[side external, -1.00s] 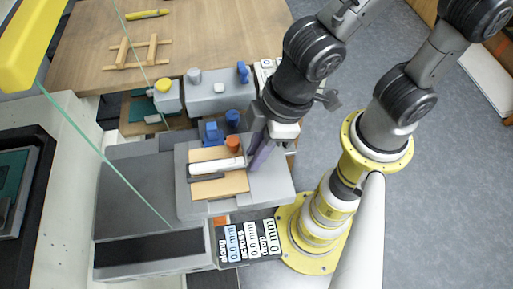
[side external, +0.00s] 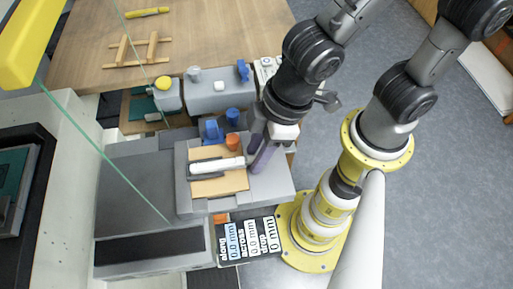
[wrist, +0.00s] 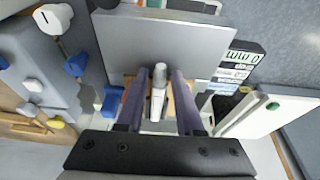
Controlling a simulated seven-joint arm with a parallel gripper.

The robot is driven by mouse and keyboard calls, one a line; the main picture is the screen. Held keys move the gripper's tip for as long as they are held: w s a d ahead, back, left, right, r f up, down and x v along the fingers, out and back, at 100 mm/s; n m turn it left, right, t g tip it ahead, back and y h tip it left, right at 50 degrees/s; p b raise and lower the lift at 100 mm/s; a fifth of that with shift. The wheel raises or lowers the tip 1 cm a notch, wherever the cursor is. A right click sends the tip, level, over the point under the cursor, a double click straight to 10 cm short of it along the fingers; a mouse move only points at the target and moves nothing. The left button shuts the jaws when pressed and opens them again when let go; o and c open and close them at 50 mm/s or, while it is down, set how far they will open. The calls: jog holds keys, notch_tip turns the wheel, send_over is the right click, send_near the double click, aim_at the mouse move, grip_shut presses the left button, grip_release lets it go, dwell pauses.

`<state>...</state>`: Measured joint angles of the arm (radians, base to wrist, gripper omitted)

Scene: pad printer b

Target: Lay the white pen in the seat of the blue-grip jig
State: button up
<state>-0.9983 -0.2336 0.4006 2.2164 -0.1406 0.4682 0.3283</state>
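The white pen (side external: 217,164) lies lengthwise over the tan plate (side external: 233,183), along a dark grey slot whose end shows at its left. How deep it sits I cannot tell. A blue grip (side external: 212,131) and an orange piece (side external: 232,142) stand at the plate's far side; which jig the blue grip belongs to is unclear. My gripper (side external: 256,165) is at the pen's right end. In the wrist view, the purple fingers of my gripper (wrist: 159,78) stand apart with the pen (wrist: 158,95) between them and gaps on both sides.
A grey block (side external: 215,97) with blue and white knobs stands behind. A yellow-topped button box (side external: 163,90) is beside it. A display (side external: 248,242) reading 0 mm is in front. A wooden table (side external: 200,40) carries a small wooden rack (side external: 137,50).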

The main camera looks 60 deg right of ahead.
jog(key=shift+r, duration=0.1)
dwell(0.4)
jog(key=shift+v, duration=1.45)
jog(key=o, duration=0.6)
jog(key=shift+c, duration=0.2)
jog(key=shift+v, duration=2)
jog(key=o, duration=0.5)
jog(key=shift+c, duration=0.2)
